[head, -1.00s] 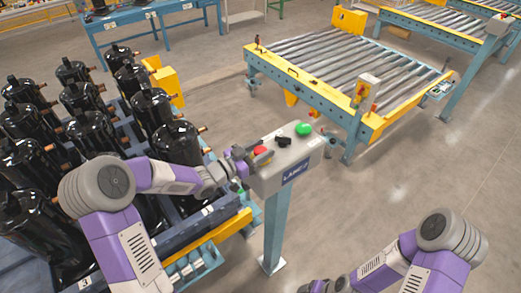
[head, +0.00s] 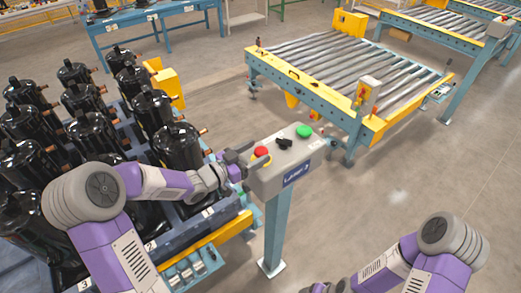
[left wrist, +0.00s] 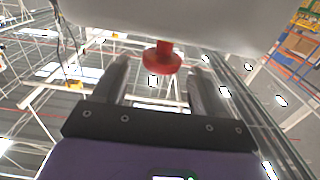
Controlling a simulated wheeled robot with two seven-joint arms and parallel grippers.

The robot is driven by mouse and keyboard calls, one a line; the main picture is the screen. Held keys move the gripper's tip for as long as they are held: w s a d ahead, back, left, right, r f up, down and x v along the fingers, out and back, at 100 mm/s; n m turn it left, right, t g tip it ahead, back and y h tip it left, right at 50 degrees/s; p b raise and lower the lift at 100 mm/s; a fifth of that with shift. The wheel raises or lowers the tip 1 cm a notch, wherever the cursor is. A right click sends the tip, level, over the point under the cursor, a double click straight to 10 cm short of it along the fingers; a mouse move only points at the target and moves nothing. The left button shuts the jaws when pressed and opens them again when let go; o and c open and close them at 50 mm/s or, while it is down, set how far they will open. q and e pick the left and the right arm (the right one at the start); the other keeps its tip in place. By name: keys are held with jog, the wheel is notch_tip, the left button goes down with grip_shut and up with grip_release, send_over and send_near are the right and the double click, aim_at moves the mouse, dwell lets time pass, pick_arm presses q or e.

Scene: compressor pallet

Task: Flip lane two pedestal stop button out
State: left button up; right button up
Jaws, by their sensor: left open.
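The lane pedestal (head: 275,230) carries a grey control box (head: 290,172) with a label on its front. On its top, from left to right, are a red stop button (head: 261,152), a black switch (head: 284,142) and a green button (head: 304,131). My left gripper (head: 243,158) is just left of the red button, open and apart from it. In the left wrist view the red button (left wrist: 162,61) stands out from the pale box (left wrist: 175,20), beyond and between the two open fingers (left wrist: 158,75). My right gripper is not visible; only its arm shows at the lower right.
Black compressors (head: 180,147) stand on a blue pallet rack (head: 185,240) at the left, close under my left arm. A roller conveyor (head: 340,75) with yellow edges lies behind the pedestal. The floor (head: 400,185) to the right is clear.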

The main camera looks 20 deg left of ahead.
pick_arm(q)
jog(key=v, duration=0.5)
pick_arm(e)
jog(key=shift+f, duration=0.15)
pick_arm(q)
jog(key=shift+d, duration=0.1)
